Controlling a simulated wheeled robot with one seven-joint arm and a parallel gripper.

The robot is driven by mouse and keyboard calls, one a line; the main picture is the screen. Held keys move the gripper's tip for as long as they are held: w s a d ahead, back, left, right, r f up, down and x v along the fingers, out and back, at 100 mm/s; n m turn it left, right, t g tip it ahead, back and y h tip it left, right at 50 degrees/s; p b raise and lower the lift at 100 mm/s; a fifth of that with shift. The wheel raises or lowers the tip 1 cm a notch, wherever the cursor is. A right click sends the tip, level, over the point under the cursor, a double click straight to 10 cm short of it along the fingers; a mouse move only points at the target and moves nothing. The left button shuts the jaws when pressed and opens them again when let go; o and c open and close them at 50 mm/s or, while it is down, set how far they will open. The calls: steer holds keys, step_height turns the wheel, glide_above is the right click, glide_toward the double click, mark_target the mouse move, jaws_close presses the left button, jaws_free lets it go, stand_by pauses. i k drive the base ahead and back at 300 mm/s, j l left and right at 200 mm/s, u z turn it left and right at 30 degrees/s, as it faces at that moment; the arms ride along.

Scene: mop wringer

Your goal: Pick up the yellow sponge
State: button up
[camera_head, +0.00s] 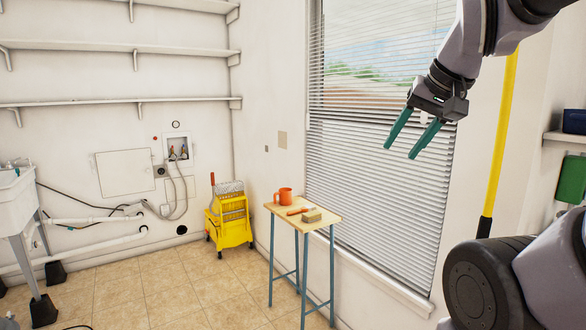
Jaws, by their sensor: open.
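A small block with a yellowish-tan top and a darker edge (311,216), probably the yellow sponge, lies on the right part of a small wooden-topped table (298,223). My gripper (400,153) has two green fingers spread apart and pointing down to the left. It is empty and appears in front of the window blinds, above and to the right of the table in the picture. It is clear of the block. Nothing hides the block's top.
An orange mug (284,195) and a flat orange-red item (297,211) share the tabletop. A yellow mop wringer bucket (230,225) stands left of the table. A white sink (17,200) is at far left. Tiled floor (180,290) in front is mostly clear.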

mark_target(309, 217)
steer(key=i+j+z, duration=0.15)
steer(key=i+j, duration=0.65)
steer(key=i, duration=0.3)
steer(key=i+j+z, duration=0.1)
steer(key=i+j, duration=0.85)
steer(key=i, duration=0.1)
